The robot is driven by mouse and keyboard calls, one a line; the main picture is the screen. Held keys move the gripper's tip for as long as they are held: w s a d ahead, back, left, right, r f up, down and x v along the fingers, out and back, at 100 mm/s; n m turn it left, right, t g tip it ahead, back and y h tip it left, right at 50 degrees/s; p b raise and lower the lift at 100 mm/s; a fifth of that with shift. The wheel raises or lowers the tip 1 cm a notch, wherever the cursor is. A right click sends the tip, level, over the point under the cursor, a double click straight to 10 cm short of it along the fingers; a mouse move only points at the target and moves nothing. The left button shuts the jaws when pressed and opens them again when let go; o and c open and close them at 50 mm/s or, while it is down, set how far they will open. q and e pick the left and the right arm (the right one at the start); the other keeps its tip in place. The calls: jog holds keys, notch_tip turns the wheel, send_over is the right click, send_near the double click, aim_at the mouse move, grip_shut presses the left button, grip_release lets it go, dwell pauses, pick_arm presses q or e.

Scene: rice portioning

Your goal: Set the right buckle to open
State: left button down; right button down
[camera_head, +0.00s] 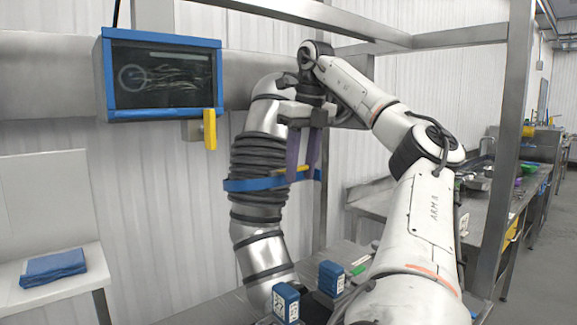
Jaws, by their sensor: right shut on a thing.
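A steel pipe (262,254) with a black ribbed bellows (256,165) stands in the middle of the head view, with a blue clamp ring (250,184) around the bellows. On the right side of the ring a small yellow part, apparently the right buckle (305,169), shows between purple fingers. My right gripper (301,172) reaches down from above and is shut on this yellow buckle. The fingers partly hide the buckle, so its exact position is unclear. My left gripper is not in view.
A blue-framed dark screen (163,75) hangs at the upper left, with a yellow handle-like piece (210,129) near its lower right corner. A folded blue cloth (53,268) lies on a white table (70,290). A steel frame post (512,130) and counter (480,206) stand at the right.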

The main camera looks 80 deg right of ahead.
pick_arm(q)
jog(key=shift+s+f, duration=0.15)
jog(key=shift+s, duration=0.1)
pick_arm(e)
jog(key=c, duration=1.2)
grip_release()
pick_arm(q)
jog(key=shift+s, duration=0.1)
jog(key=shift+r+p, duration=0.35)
jog(key=shift+p, duration=0.05)
pick_arm(e)
notch_tip(320, 180, up, 10)
jog(key=s+a, duration=0.1)
jog(key=shift+s, duration=0.15)
jog(key=shift+s, duration=0.1)
